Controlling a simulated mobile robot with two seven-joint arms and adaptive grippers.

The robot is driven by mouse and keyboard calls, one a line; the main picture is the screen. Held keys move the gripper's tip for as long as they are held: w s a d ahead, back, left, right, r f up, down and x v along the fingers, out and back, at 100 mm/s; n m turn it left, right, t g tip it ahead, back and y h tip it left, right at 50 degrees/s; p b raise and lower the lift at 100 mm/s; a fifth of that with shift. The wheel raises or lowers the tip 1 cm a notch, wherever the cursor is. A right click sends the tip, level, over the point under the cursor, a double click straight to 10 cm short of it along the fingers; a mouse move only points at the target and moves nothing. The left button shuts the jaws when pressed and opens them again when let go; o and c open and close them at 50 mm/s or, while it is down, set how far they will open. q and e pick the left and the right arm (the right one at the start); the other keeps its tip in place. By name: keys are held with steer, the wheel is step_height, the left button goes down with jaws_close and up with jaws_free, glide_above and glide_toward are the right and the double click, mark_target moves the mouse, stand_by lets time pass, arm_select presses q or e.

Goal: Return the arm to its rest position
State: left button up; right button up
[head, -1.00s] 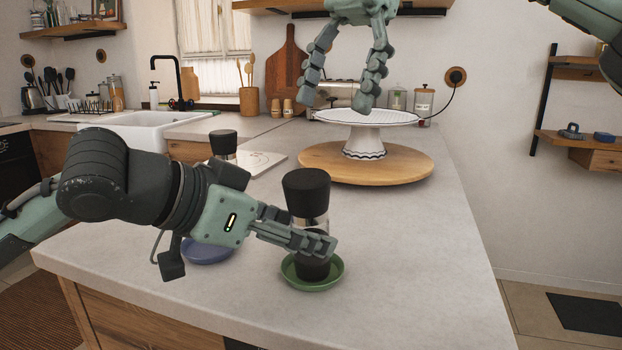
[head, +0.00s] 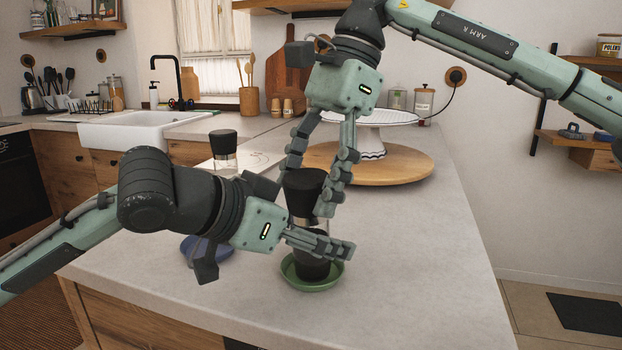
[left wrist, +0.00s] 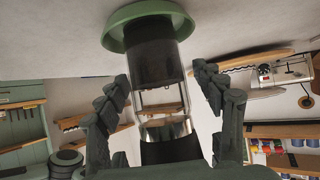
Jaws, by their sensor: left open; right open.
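A jar with a black lid (head: 302,190) and dark contents stands upright on a green saucer (head: 290,282) near the counter's front. My left gripper (head: 338,246) is open low at the jar, one finger crossing in front of it. In the left wrist view, which is upside down, the jar (left wrist: 152,62) stands between the left gripper's spread fingers (left wrist: 166,84), with gaps on both sides. My right gripper (head: 307,198) is open and points down at the lid from above, its fingers on either side of it. Whether they touch it I cannot tell.
A second black-lidded jar (head: 223,142) stands behind my left arm, and a blue saucer (head: 197,250) is partly hidden below that arm. A white cake stand (head: 388,118) on a round wooden board (head: 400,167) stands behind my right gripper. The counter's right side (head: 430,260) is clear.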

steer(key=m+t, duration=0.1)
steer(key=m, duration=0.1)
steer(key=m+t, duration=0.1)
steer(key=m, duration=0.2)
steer(key=shift+t+y, duration=0.3)
steer(key=shift+y, duration=0.1)
steer(key=m+t, duration=0.1)
steer(key=m, duration=0.3)
steer(key=shift+t, duration=0.4)
steer(key=shift+n, duration=0.3)
steer(key=shift+g, duration=0.3)
steer(key=shift+d+r, duration=0.1)
steer(key=shift+d, duration=0.05)
